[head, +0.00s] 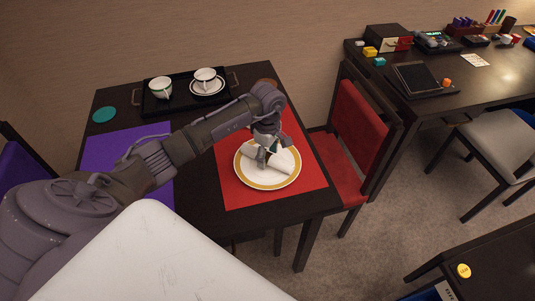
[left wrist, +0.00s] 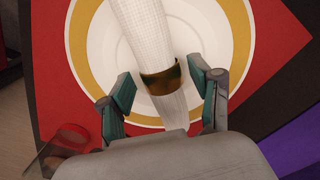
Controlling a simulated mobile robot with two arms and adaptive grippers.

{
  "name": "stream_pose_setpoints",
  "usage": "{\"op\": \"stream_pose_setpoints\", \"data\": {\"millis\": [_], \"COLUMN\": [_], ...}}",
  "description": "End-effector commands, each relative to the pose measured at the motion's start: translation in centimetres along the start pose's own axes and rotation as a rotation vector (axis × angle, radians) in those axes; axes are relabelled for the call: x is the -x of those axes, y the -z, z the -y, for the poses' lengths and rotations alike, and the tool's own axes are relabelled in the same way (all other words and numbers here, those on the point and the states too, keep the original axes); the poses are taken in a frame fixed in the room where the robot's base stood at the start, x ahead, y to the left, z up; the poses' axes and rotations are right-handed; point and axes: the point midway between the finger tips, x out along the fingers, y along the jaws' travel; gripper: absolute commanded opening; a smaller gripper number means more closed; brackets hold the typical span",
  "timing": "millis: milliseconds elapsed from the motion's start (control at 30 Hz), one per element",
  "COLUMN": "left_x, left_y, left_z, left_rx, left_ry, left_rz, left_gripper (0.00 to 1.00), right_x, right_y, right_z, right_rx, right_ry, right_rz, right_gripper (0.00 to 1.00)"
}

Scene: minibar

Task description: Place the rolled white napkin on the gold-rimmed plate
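The rolled white napkin (head: 272,168) lies on the gold-rimmed plate (head: 262,184) on the red placemat. In the left wrist view the napkin (left wrist: 145,35) has a gold ring (left wrist: 162,80) around it, and the plate (left wrist: 215,25) lies beneath. My left gripper (head: 267,150) is just above the napkin, over the plate. In the left wrist view my left gripper (left wrist: 161,72) is open, its fingers apart on both sides of the ring with visible gaps. In the head view my gripper hides part of the napkin. My right gripper is not in view.
A black tray (head: 186,106) with two cups stands at the back of the dark table, beside a teal coaster (head: 104,114). A purple placemat (head: 110,150) lies left under my arm. A red chair (head: 358,130) stands close at the right.

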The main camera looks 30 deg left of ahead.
Motion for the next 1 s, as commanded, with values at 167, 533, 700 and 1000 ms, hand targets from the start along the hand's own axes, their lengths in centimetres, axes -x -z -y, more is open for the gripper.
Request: {"op": "stream_pose_setpoints", "data": {"millis": [167,533,700,1000], "left_x": [0.2,5.9,9.6,12.9], "left_y": [0.0,0.1,0.1,0.0], "left_z": [0.0,-0.1,-0.1,0.0], "left_rx": [0.0,-0.001,-0.001,0.0], "left_ry": [0.001,-0.006,-0.005,0.0], "left_rz": [0.0,-0.002,-0.002,0.0], "left_gripper": [0.64,0.64,0.64,0.64], "right_x": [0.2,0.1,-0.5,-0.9], "right_y": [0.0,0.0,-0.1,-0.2], "right_z": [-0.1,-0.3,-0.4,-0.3], "right_rx": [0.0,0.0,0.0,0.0], "right_ry": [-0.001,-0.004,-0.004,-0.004], "right_rz": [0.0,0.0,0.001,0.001], "right_gripper": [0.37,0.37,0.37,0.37]}}
